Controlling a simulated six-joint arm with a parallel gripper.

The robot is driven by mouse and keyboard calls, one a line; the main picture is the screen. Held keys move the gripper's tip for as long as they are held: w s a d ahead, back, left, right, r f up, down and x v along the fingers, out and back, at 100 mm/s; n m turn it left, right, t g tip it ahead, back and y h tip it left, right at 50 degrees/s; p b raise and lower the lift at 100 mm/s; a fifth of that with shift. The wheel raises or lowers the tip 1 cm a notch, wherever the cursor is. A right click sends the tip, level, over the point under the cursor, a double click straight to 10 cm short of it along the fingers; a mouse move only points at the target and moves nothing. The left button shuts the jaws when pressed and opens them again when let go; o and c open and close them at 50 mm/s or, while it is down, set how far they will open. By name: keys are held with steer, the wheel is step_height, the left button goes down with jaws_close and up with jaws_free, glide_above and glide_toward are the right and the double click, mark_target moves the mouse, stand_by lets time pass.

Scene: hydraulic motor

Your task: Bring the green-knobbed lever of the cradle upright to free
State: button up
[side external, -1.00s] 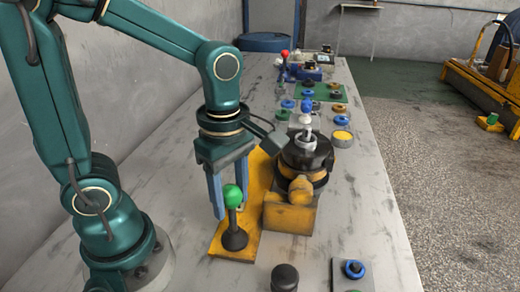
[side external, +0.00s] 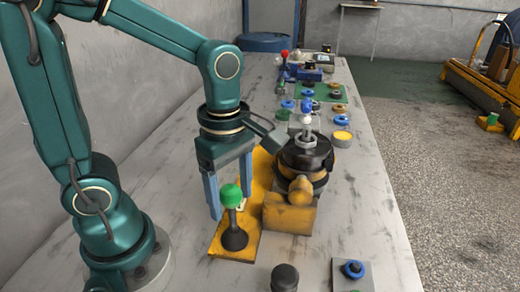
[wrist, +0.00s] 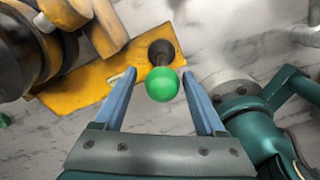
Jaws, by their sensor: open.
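The lever's green knob (side external: 231,196) stands atop a dark stem and black base (side external: 234,238) on the yellow cradle plate (side external: 218,243). In the side view the lever looks close to upright; its exact tilt is hard to tell. My gripper (side external: 228,215) points down at the knob with its blue fingers apart. In the wrist view the green knob (wrist: 162,84) lies between the spread fingertips of my gripper (wrist: 160,78), with a gap on each side. The black lever base (wrist: 161,52) shows just beyond the knob.
The black and yellow motor (side external: 303,160) sits in the cradle's yellow block (side external: 290,215), right of the lever. A black knob (side external: 285,278) and a blue ring on a grey plate (side external: 353,270) are nearer the camera. Several coloured parts lie farther back. The table front left of them is clear.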

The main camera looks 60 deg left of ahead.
steer(key=shift+r, duration=3)
steer(key=shift+f, duration=0.1)
steer(key=shift+f, duration=2.9)
steer(key=shift+r, duration=2.85)
steer(key=f, duration=0.5)
steer(key=shift+s+d+f, duration=0.35)
steer(key=shift+d+f, duration=0.05)
steer(key=shift+s+d, duration=0.2)
